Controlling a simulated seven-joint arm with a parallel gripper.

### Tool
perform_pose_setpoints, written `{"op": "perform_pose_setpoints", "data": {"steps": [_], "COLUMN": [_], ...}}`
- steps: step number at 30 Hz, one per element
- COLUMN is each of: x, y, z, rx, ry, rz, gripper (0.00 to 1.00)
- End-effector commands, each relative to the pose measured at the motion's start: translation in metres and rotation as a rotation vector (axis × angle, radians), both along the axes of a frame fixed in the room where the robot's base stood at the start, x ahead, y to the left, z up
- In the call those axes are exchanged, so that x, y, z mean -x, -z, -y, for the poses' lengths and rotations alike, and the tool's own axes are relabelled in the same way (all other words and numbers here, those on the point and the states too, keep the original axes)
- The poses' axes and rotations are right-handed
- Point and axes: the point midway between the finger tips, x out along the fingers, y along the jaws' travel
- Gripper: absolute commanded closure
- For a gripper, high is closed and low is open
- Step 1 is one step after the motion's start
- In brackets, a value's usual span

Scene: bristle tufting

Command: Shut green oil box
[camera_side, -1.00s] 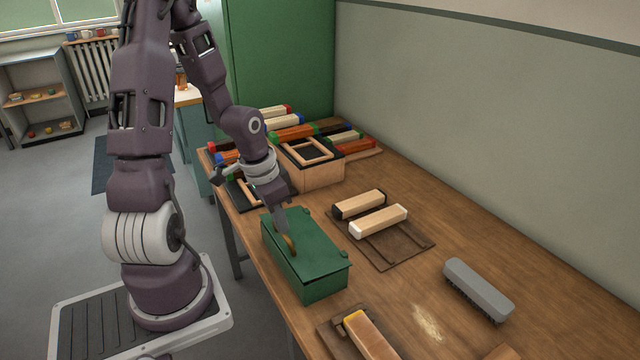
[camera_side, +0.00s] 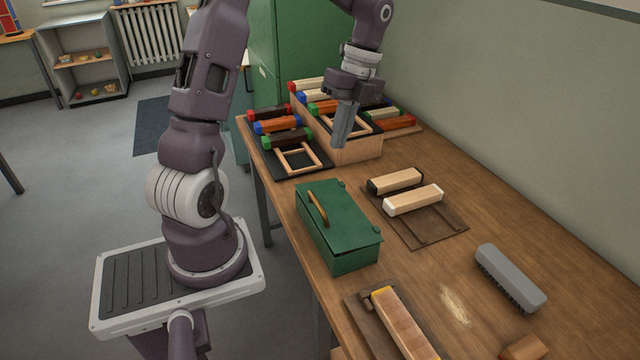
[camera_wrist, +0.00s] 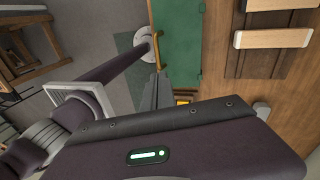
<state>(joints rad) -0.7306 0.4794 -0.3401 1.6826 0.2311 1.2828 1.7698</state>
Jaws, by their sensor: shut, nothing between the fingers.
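The green oil box (camera_side: 338,228) stands on the wooden table near its left edge. Its lid lies flat over the top, and a brown curved handle (camera_side: 317,205) shows on the lid's left part. In the wrist view the green box (camera_wrist: 180,45) is at the top centre, with the handle along its left edge. My gripper (camera_side: 340,143) is shut and empty. It is raised behind the box, in front of the wooden crate, and does not touch the box. In the wrist view the fingers (camera_wrist: 155,95) show just below the box's lower left corner.
Behind the box are a wooden crate (camera_side: 362,152) and a dark tray (camera_side: 318,166) with coloured blocks. Two pale blocks lie on a brown board (camera_side: 436,232) to the right. A grey brush (camera_side: 510,277) and a yellow-ended block (camera_side: 405,325) lie nearer. Bare table shows between them.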

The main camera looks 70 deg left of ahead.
Motion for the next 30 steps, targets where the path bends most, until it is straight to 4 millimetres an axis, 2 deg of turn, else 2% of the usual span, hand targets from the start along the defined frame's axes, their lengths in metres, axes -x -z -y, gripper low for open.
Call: {"op": "perform_pose_setpoints", "data": {"steps": [2, 5, 21, 24, 30], "x": [-0.004, -0.001, 0.034, 0.038, 0.041], "y": [-0.002, 0.004, 0.108, 0.120, 0.129], "z": [-0.004, -0.006, -0.004, -0.004, -0.004], "rx": [0.002, 0.004, 0.005, 0.005, 0.002], "ry": [0.088, 0.115, 0.109, 0.109, 0.108], "rz": [-0.035, -0.049, -0.047, -0.046, -0.045], "gripper": [1.00, 1.00, 1.00, 1.00, 1.00]}}
